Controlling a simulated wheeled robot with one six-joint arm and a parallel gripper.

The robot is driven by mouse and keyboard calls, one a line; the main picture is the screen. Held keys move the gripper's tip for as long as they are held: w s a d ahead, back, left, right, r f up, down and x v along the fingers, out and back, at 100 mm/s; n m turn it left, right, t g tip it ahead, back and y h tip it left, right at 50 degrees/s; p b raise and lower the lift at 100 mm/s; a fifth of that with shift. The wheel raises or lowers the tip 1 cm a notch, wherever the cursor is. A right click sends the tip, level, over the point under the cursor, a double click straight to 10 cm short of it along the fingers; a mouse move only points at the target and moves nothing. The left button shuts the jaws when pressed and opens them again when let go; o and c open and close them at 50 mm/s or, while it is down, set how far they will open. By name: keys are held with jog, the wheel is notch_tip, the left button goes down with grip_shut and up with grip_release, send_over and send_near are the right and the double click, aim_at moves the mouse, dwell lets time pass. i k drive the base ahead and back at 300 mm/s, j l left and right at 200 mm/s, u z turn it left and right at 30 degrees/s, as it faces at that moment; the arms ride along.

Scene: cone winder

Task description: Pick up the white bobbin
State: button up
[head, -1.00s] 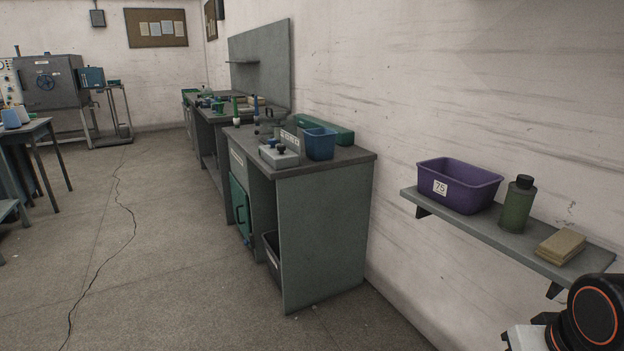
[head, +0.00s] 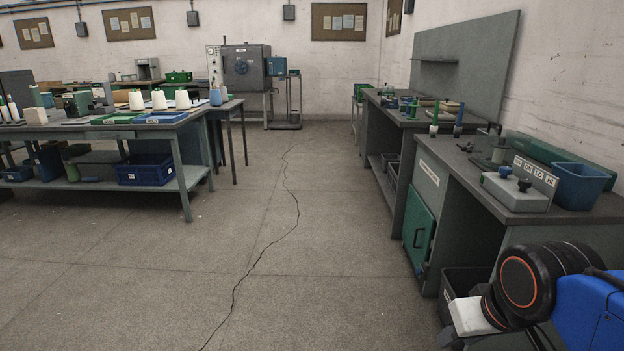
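Slim white spools (head: 12,110) stand at the far left. I cannot tell which of these is the white bobbin of the task. Part of my arm shows at the lower right, but my gripper is not in view.
Open floor with a long crack runs down the middle. At the right, a bench holds a switch box (head: 515,190) and a blue bin (head: 579,186). A blue crate (head: 146,170) sits on the table's lower shelf. A grey oven (head: 243,68) stands at the back.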

aim_at(434, 127)
jog(key=i+u, duration=0.15)
jog(key=i, duration=1.55)
